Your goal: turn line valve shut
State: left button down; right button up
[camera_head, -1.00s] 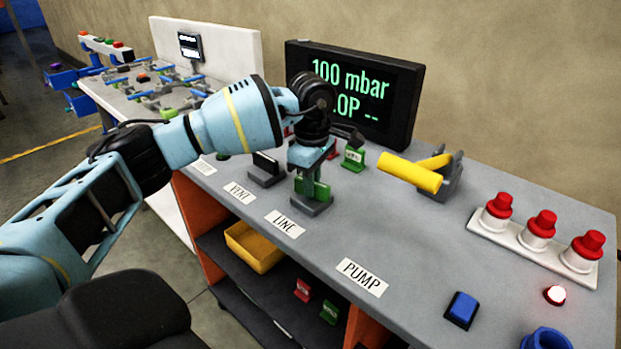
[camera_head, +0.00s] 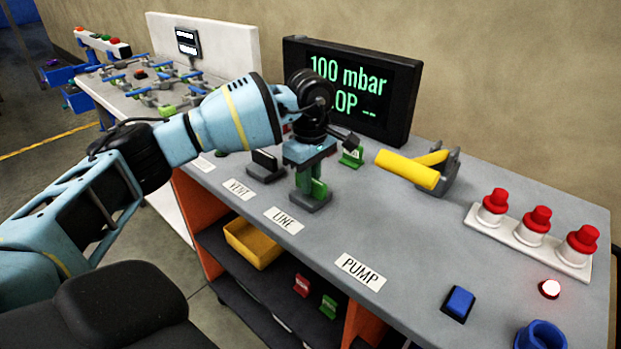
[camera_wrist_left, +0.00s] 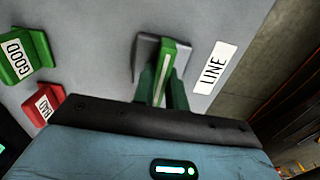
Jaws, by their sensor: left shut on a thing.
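The line valve has a green handle (camera_head: 319,188) on a grey base (camera_head: 311,203), behind the LINE label (camera_head: 284,221) on the bench. My left gripper (camera_head: 306,178) points down over it and is shut on the handle. In the left wrist view the handle (camera_wrist_left: 169,58) with its pale stripe stands between the fingers (camera_wrist_left: 160,95), roughly parallel to the LINE label (camera_wrist_left: 213,68). The fingers hide part of the handle. The display (camera_head: 352,90) reads 100 mbar; its second line is partly covered. My right gripper is out of view.
A black-handled block (camera_head: 266,164) stands left of the valve. A green GOOD tag (camera_wrist_left: 20,57) and red BAD tag (camera_wrist_left: 43,104) are close by. A yellow-handled fixture (camera_head: 415,172), red-capped knobs (camera_head: 537,219) and a blue button (camera_head: 458,303) are to the right.

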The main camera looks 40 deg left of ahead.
pick_arm(q)
jog(key=c, duration=1.4)
grip_release()
jog(key=shift+c, duration=0.2)
jog(key=shift+r, duration=3.95)
